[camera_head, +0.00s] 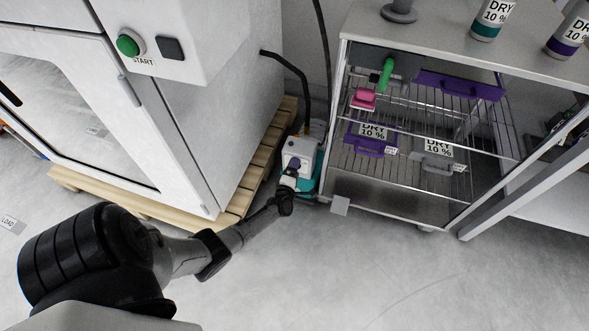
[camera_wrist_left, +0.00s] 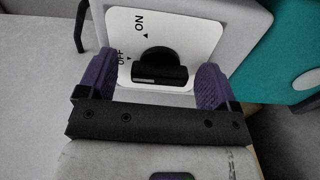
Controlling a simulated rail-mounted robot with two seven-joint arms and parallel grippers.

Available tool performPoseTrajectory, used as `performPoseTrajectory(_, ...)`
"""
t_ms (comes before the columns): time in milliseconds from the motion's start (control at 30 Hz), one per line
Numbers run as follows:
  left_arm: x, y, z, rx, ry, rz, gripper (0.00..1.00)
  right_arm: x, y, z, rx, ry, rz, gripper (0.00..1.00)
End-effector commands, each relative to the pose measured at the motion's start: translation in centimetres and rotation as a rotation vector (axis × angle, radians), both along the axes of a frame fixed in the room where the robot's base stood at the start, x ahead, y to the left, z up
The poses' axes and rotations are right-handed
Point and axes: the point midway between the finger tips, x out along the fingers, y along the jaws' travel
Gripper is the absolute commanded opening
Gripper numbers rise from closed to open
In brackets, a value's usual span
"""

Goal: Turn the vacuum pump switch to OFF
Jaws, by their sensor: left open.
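The vacuum pump (camera_head: 299,147) is a white box with a teal body on the floor between the white cabinet and the wire-shelf rack. Its switch (camera_wrist_left: 158,66) is a black knob on a white plate (camera_wrist_left: 185,32) marked ON at the top and OFF at the left, seen in the left wrist view. Which mark the knob points to I cannot tell for sure. My left gripper (camera_head: 292,168) is at the pump's front; in the wrist view its purple fingers are open, one on each side of the knob, with visible gaps. My right gripper is not in view.
The white cabinet (camera_head: 222,130) with a green START button (camera_head: 128,45) stands on a wooden pallet (camera_head: 257,160) at the left. The rack (camera_head: 400,200) with purple, grey and pink-handled items stands close at the right. Hoses run behind the pump. The floor (camera_head: 330,270) in front is clear.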

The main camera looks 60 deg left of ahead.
Motion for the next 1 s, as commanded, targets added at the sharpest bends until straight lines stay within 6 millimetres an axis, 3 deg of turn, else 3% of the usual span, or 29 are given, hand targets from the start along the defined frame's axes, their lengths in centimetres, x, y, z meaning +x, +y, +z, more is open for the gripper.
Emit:
performPoseTrajectory(167,-0.2,-0.2,0.1,0.000,0.000,0.000,0.85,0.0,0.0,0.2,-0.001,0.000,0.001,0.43)
performPoseTrajectory(700,-4.2,-3.6,0.1,0.000,0.000,-0.001,0.85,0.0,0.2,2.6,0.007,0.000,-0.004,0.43)
performPoseTrajectory(1000,-4.5,-3.9,0.0,0.001,0.000,0.000,0.85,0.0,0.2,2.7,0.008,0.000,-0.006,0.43)
